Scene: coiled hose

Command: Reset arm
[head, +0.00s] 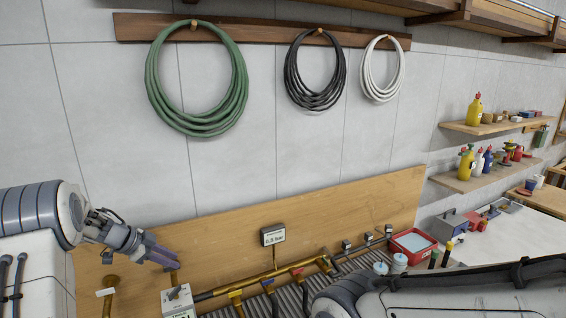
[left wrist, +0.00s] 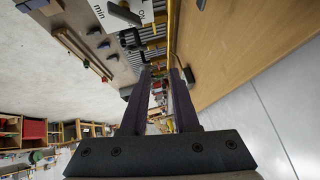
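My left gripper (head: 172,258) is at the lower left in the head view, in front of the wooden board (head: 215,255). Its two dark fingers also show in the left wrist view (left wrist: 161,75), apart with a clear gap and nothing held between them. My right arm crosses the lower right of the head view, but its gripper is out of frame. A green hose coil (head: 157,100), a black coil (head: 291,75) and a white coil (head: 367,70) hang from pegs on the wooden rail (head: 264,31), well above my left gripper.
A brass pipe (head: 245,284) with coloured valve handles runs along the board below a pressure display (head: 272,236). A labelled grey box (head: 178,300) stands just below my left gripper. A red bin (head: 413,243) and shelves (head: 490,127) with bottles are at right.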

